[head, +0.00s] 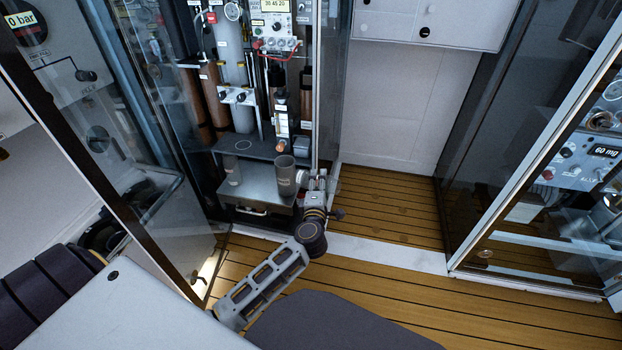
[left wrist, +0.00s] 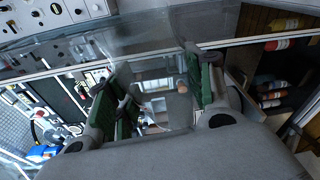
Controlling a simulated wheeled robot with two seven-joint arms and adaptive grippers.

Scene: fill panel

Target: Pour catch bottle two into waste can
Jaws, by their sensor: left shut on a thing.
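My left gripper (head: 315,185) is at the front right of a small metal shelf (head: 250,186) in the open cabinet. It is shut on a pale, clear bottle (head: 302,177), which looks tilted onto its side. The bottle is small and partly hidden by the gripper; its label cannot be read. In the left wrist view the clear bottle (left wrist: 165,105) shows between the green finger pads. A grey, open-topped can (head: 286,178) with a label stands upright on the shelf, just left of the bottle. I cannot tell whether they touch. My right gripper is not in view.
Another clear, labelled vessel (head: 232,171) stands at the shelf's left. Cylinders, tubes and an instrument with a display (head: 275,8) fill the cabinet above. A glass door (head: 330,90) edges its right side. The wooden floor (head: 390,210) is clear.

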